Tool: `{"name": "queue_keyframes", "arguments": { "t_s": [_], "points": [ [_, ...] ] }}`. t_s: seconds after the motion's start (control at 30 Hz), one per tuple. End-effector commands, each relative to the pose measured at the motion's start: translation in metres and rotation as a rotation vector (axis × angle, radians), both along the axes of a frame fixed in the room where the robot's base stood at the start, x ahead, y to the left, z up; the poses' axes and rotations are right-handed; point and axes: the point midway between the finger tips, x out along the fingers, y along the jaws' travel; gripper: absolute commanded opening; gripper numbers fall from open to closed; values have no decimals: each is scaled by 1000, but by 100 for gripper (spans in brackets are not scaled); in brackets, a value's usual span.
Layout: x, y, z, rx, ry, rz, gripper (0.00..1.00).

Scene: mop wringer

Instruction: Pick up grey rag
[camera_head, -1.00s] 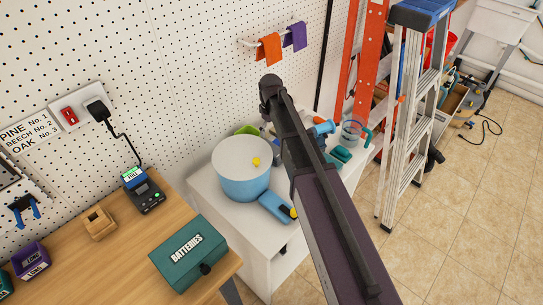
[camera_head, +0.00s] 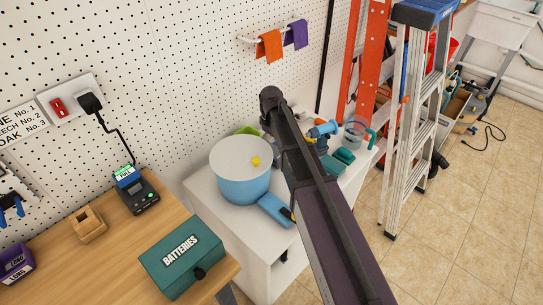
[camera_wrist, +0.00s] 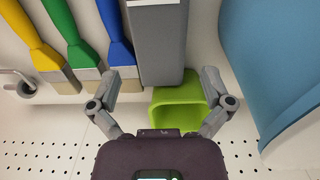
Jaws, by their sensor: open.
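I cannot make out a grey rag in either view. Orange (camera_head: 270,46) and purple (camera_head: 296,34) rags hang from a rail on the pegboard. My gripper (camera_wrist: 161,78) is open in the wrist view, with nothing between its fingers. A grey block-like thing (camera_wrist: 160,45) lies in line with the gap between them; I cannot tell if it is within reach. A lime-green container (camera_wrist: 178,110) shows beside the right finger. In the head view my arm hides the gripper and part of the white cabinet top.
A blue bucket (camera_head: 241,184) with a white top stands on the white cabinet (camera_head: 215,205); its side is close on the right in the wrist view (camera_wrist: 285,50). Several brushes (camera_wrist: 80,45) lie left. A stepladder (camera_head: 411,130) stands right. A green batteries box (camera_head: 181,257) sits on the bench.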

Motion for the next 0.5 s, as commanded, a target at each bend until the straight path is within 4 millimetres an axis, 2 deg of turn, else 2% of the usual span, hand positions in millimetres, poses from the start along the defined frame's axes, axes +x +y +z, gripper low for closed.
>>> {"name": "queue_keyframes", "arguments": {
  "t_s": [0.27,0.5],
  "points": [
    [0,0,-1,0,0,0,100],
    [0,-1,-12,0,0,-1,100]
  ]
}}
